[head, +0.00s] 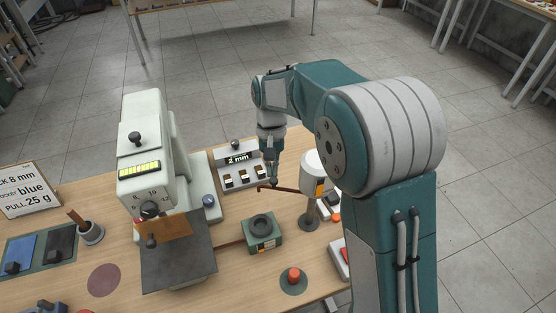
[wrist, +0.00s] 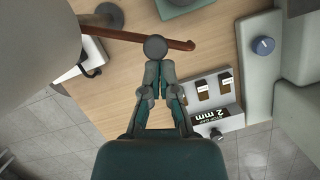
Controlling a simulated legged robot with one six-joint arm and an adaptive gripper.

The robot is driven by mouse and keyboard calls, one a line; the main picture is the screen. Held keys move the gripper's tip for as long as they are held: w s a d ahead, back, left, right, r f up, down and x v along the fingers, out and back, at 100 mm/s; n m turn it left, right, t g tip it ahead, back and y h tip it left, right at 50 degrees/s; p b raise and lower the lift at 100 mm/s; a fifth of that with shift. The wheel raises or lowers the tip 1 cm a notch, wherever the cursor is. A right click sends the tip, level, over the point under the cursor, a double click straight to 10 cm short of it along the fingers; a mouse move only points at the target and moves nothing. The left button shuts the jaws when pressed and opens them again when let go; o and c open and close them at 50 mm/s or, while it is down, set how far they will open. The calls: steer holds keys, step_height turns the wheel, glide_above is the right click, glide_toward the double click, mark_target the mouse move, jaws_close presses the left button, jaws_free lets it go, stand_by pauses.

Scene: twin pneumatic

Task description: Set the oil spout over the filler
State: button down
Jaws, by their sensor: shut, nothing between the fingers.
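The oil spout (head: 291,190) is a thin red-brown bar reaching left from a white canister (head: 313,170) on a grey post. It also crosses the top of the wrist view (wrist: 120,35), with a round grey knob (wrist: 155,46) near its free end. A green block with a dark ring (head: 262,226), apparently the filler, sits on the table in front of the spout; the spout's end is not over it. My gripper (head: 273,166) points down at the knob. In the wrist view my gripper (wrist: 160,74) is shut and empty, tips at the knob; contact is unclear.
A pale machine (head: 150,150) with a dark plate stands left. A white "2 mm" rack (head: 238,166) lies behind the gripper. A red button (head: 293,274) on a green disc is near the front edge.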

steer(key=shift+s+a+n+t+h, duration=0.15)
steer(key=shift+s+n+h, duration=0.25)
steer(key=shift+s+n, duration=1.05)
steer(key=shift+s+a+n+t+h, duration=0.15)
steer(key=shift+s+n+h, duration=0.25)
steer(key=shift+s+n, duration=1)
steer(key=shift+w+d, duration=0.1)
steer(key=v, duration=1.2)
steer(key=shift+f, duration=0.1)
steer(key=s+d+r+m+t+y, duration=0.2)
steer(key=s+d+m+t, duration=0.4)
steer(key=s+d, duration=1.1)
steer(key=d+t, duration=0.2)
steer(key=d, duration=0.3)
steer(key=shift+s+m+t, duration=0.3)
steer(key=shift+s+m, duration=0.05)
steer(key=shift+s, duration=0.05)
